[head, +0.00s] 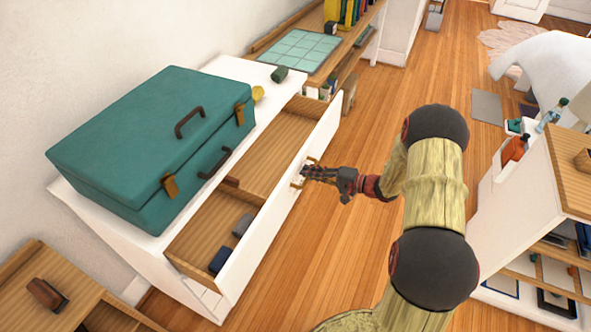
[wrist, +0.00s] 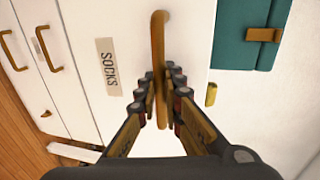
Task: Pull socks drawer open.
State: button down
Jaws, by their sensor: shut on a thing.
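The socks drawer (head: 262,220) is the top drawer of a white dresser and stands well out from it in the head view. Its inside shows bare wood and a few dark folded items (head: 221,259) near the front left end. My gripper (head: 308,172) is at the drawer's front. In the wrist view, my gripper (wrist: 160,95) is shut on the brass handle (wrist: 158,50), with a finger on each side of it. A label reading SOCKS (wrist: 109,66) is on the white front beside the handle.
A teal case (head: 150,140) lies on the dresser top (head: 245,68). A white shelf unit (head: 530,200) with bottles stands at the right. A wooden piece with a brush (head: 47,294) is at the lower left. Wood floor (head: 380,90) is clear between dresser and shelf.

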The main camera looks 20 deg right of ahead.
jog(key=f+v, duration=0.2)
jog(key=v, duration=0.7)
jog(key=f+b+v, duration=0.1)
jog(key=f+v, duration=0.1)
jog(key=v, duration=0.7)
jog(key=shift+s+d, duration=0.5)
jog(key=shift+s, duration=0.1)
jog(key=c, duration=1.9)
grip_release()
jog(key=shift+r, duration=0.1)
jog(key=v, duration=1.2)
